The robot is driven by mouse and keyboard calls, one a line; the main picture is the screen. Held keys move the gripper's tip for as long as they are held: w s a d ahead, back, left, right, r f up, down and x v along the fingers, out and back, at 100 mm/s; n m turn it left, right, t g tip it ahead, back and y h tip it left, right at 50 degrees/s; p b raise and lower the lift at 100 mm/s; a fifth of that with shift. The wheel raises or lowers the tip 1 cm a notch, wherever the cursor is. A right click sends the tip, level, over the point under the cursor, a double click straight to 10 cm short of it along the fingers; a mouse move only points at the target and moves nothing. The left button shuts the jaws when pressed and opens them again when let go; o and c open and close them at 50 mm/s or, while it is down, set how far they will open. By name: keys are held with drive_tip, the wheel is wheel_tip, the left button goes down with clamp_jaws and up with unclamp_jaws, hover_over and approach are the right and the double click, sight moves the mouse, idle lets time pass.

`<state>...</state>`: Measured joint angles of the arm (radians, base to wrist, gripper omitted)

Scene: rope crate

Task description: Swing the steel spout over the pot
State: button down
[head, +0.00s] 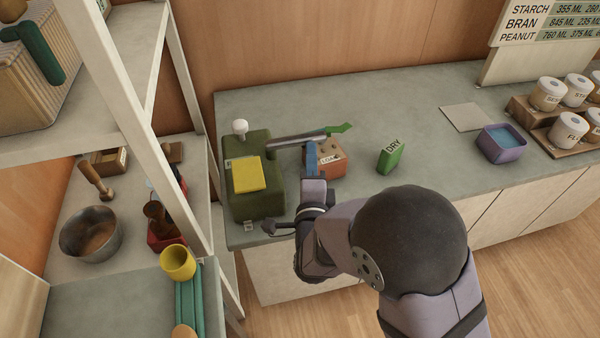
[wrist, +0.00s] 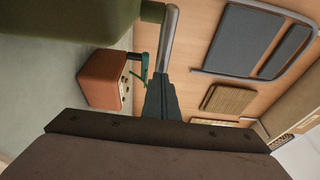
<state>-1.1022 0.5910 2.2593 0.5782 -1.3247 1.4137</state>
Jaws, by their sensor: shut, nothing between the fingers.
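The steel spout (head: 296,137) is a grey tube reaching right from the green machine (head: 258,206) on the counter. A green piece shows at its far end. In the wrist view the spout (wrist: 170,38) runs down toward my fingers. My gripper (head: 312,150), with blue fingers, is shut and empty, close by the spout in the picture; its fingers (wrist: 162,88) also show in the wrist view. I cannot tell whether they touch the tube. A round metal pot (head: 78,213) stands at the left, apart from the spout. I cannot tell if it is the task's pot.
A reddish box (head: 334,163) stands right of my fingers, with a green DRY packet (head: 391,156) beyond it. A purple tub (head: 501,142) and labelled jars (head: 548,94) stand farther right. A white shelf post (head: 190,65) rises at left. The counter's middle is mostly clear.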

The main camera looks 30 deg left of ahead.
drive_tip(key=shift+w, duration=0.35)
drive_tip(key=shift+a+r, duration=0.1)
drive_tip(key=shift+r, duration=0.1)
idle(0.4)
drive_tip(key=shift+b, duration=0.3)
drive_tip(key=b+v, duration=0.1)
drive_tip(key=v, duration=0.6)
drive_tip(key=shift+s+f, duration=0.2)
